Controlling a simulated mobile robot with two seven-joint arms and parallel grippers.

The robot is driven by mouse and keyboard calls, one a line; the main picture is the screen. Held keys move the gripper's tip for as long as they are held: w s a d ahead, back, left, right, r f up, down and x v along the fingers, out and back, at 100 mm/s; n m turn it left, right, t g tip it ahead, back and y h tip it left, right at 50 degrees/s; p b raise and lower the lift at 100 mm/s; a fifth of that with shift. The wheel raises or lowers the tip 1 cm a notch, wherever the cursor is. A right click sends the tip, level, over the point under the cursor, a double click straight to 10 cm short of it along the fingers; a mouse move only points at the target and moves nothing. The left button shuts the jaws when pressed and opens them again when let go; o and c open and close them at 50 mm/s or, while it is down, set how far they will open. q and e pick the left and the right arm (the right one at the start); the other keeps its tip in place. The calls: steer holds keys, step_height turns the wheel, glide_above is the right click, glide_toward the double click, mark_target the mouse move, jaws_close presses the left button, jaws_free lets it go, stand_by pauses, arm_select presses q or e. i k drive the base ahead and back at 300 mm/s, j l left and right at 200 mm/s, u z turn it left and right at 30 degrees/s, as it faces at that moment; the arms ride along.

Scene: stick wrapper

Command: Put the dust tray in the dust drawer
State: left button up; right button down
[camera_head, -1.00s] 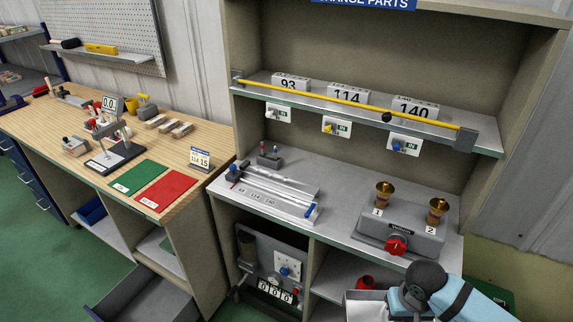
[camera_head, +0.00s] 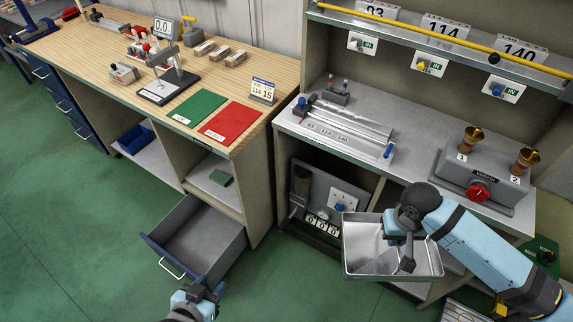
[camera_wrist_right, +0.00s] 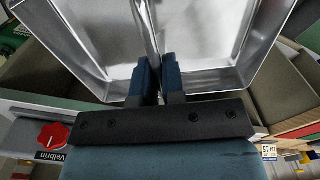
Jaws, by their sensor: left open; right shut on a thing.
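The dust tray (camera_head: 365,248) is a shallow, shiny metal tray, empty as far as I see, in front of the steel cabinet's lower opening. My right gripper (camera_head: 402,238) is shut on it. In the right wrist view the gripper's fingers (camera_wrist_right: 158,82) pinch a thin metal part of the tray (camera_wrist_right: 215,76). An open drawer (camera_head: 205,236), grey inside with a blue front and a metal handle, is pulled out under the wooden bench, to the left of the tray. It looks empty. My left gripper (camera_head: 200,292) is open just in front of the drawer, near the bottom edge.
The wooden bench (camera_head: 100,62) holds a gauge stand, green and red mats and small blocks. The steel worktop (camera_head: 410,165) holds a rail fixture and a box with a red knob (camera_head: 478,191). Green floor (camera_head: 70,230) is free at the left.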

mark_target(202, 248)
steer(key=j, duration=0.45)
steer(key=i+j+u, duration=0.15)
steer(key=j, duration=0.8)
steer(key=i+j+u, duration=0.1)
steer(key=j, duration=0.4)
steer(key=i+j, duration=0.15)
steer(key=j, duration=0.2)
steer(key=i+j, duration=0.15)
steer(key=j, duration=0.2)
steer(key=i+j, duration=0.15)
steer(key=j, duration=0.2)
steer(key=i+j+u, duration=0.1)
steer(key=j, duration=0.25)
steer(key=i+j, duration=0.25)
steer(key=j, duration=0.1)
